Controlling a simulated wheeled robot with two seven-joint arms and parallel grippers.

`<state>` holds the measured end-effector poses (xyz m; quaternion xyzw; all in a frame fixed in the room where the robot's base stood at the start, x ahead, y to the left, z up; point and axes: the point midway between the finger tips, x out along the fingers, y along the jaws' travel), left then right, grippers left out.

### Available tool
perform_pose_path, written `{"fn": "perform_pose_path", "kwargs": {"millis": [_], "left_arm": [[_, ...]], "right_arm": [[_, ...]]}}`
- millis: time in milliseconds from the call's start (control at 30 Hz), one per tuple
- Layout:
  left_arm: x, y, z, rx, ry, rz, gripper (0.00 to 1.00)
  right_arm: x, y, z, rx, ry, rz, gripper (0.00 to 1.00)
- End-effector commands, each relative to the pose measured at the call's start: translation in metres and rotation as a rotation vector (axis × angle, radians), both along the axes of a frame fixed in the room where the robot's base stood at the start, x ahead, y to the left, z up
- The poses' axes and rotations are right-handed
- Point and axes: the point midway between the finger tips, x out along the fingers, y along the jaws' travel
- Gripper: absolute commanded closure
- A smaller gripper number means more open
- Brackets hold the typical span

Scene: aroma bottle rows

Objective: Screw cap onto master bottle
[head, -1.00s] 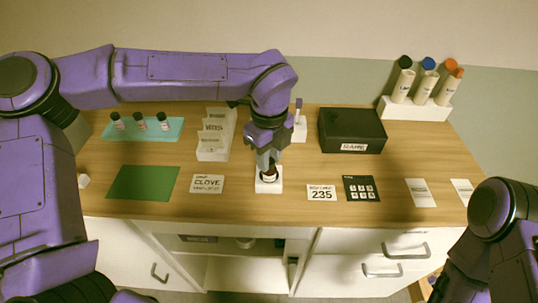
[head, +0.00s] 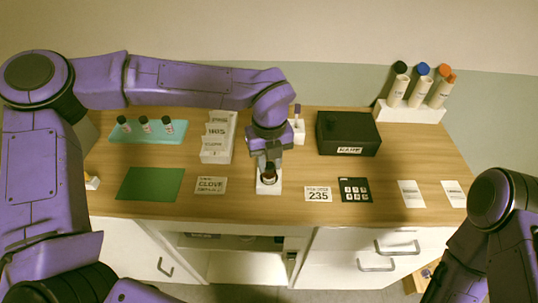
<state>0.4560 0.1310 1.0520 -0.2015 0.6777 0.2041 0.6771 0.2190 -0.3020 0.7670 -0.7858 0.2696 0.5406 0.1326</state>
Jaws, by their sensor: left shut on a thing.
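The master bottle (head: 268,179) is small and dark and stands upright in a white holder (head: 268,188) near the middle front of the counter. My left gripper (head: 269,166) points straight down over it and is shut on a cap at the bottle's top. The cap is mostly hidden between the fingers, and I cannot tell how far it sits on the neck. My right arm shows at the lower right edge, but its gripper is outside the view.
A green mat (head: 150,184) and a clove card (head: 211,185) lie left of the holder. A 235 card (head: 318,194) and a dark card (head: 355,190) lie right. Behind are a white card rack (head: 218,157), a black box (head: 347,143) and a teal tray (head: 145,139) with small bottles.

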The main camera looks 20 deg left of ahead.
Motion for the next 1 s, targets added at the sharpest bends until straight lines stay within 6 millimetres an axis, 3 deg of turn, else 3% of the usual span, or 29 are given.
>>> {"fn": "perform_pose_path", "kwargs": {"millis": [1000], "left_arm": [[-0.001, 0.0, 0.002, 0.0, 0.002, -0.568, 1.0]], "right_arm": [[0.0, 0.0, 0.065, 0.0, 0.0, 0.0, 0.57]]}}
